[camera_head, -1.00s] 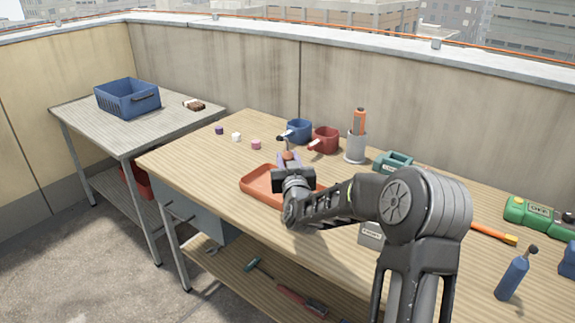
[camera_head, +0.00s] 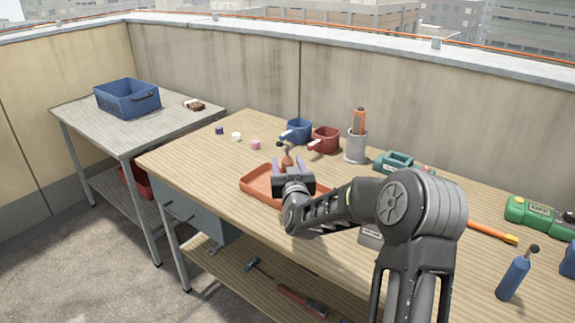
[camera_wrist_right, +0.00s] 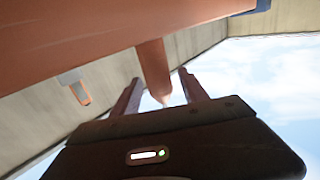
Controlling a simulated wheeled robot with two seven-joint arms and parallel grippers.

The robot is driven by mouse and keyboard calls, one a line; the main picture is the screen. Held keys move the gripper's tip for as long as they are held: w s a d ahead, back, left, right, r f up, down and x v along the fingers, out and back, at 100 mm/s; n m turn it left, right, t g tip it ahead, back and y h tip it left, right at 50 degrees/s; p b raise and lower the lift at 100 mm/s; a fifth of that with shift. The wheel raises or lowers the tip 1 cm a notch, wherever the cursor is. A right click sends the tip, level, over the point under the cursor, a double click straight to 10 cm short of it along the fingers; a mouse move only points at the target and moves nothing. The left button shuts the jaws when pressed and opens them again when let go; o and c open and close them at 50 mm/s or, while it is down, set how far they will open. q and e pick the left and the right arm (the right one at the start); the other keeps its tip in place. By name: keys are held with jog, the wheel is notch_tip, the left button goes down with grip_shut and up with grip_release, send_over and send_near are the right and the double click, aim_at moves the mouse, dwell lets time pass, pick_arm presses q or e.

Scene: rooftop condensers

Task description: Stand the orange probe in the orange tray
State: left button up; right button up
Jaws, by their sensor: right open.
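The orange probe (camera_head: 287,160) shows above my right gripper in the head view, roughly upright, with its lower part hidden. In the right wrist view the probe (camera_wrist_right: 152,65) reaches from the orange surface between the two fingers. The orange tray (camera_head: 256,186) lies on the wooden bench, partly hidden by my right gripper and arm. It fills the upper left of the right wrist view (camera_wrist_right: 80,40). My right gripper (camera_head: 290,164) is open, with one finger on each side of the probe. Contact with the probe cannot be seen. My left gripper is not in view.
A blue bottle-like item (camera_head: 514,278) stands at right. A blue basket (camera_head: 128,97) sits on the side table. The bench's left end is mostly clear.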

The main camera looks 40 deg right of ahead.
jog(key=shift+r, duration=0.1)
jog(key=shift+r+p, duration=0.15)
jog(key=shift+p, duration=0.15)
jog(key=v, duration=1.2)
jog(key=shift+b, duration=0.4)
jog(key=shift+f, duration=0.2)
